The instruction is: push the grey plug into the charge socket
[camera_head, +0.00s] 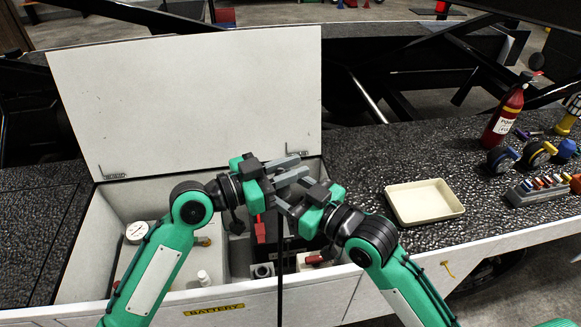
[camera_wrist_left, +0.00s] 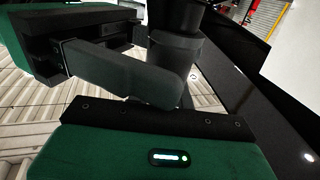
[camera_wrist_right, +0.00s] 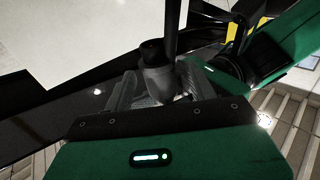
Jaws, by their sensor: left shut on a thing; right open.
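My left gripper (camera_head: 291,170) is above the open battery bay and shut on a dark grey plug, seen as a round body in the left wrist view (camera_wrist_left: 176,58). In the head view the fingers mostly hide the plug, and a thin black cable hangs straight down below them. My right gripper (camera_head: 292,203) is open, close beside and below the left one. Its wrist view shows the plug (camera_wrist_right: 155,78) between its spread fingers; whether they touch cannot be told. A grey block with a round opening (camera_head: 263,270), apparently the charge socket, sits low in the bay.
The white lid (camera_head: 190,95) stands open behind the bay. Red connectors (camera_head: 260,230) (camera_head: 314,259) and a white gauge (camera_head: 137,231) are inside. An empty cream tray (camera_head: 449,211) lies right, with a red extinguisher (camera_head: 503,115) beyond.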

